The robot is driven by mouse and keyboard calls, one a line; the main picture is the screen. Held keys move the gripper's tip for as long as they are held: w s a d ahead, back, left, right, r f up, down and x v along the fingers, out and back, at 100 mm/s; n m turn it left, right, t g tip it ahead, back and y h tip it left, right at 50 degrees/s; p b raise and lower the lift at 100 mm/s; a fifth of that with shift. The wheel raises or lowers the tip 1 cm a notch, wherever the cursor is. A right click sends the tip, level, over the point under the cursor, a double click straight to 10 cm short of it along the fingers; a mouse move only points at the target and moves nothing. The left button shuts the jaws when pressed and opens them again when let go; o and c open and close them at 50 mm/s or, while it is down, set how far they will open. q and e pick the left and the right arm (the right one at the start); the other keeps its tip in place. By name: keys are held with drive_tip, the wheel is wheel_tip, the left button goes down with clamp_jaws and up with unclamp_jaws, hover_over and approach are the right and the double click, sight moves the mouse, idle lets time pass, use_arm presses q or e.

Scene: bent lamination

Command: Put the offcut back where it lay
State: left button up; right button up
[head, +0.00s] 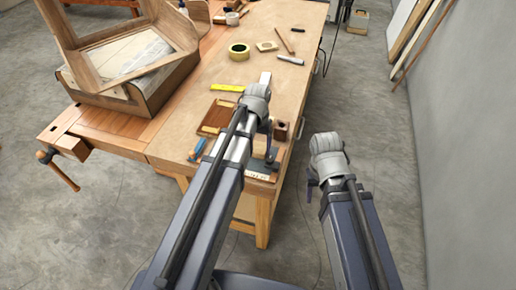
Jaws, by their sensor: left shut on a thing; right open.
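My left gripper (270,152) points down over the front right corner of the workbench, mostly hidden behind its own wrist and arm. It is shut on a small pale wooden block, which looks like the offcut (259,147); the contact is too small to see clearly. I cannot tell whether the block touches the bench top. My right gripper (311,190) hangs over the floor, right of the bench. It is open and empty, apart from everything.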

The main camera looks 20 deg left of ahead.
sight(258, 147)
use_arm(q)
drive_tip(key=shift+r, duration=0.1)
drive_tip(key=o, duration=1.3)
drive_tip(key=shift+f, duration=0.2)
drive_tip(key=shift+c, duration=0.2)
drive_tip(key=shift+r, duration=0.1)
wheel_tip(258, 147, up, 12)
drive_tip(key=p, duration=1.2)
drive_tip(key=s+d+m+y, duration=0.1)
drive_tip(key=s+d+m, duration=0.2)
drive_tip(key=s+d, duration=0.7)
drive_tip(key=s, duration=0.4)
drive_tip(key=shift+s+d+r, duration=0.15)
drive_tip(key=shift+d, duration=0.1)
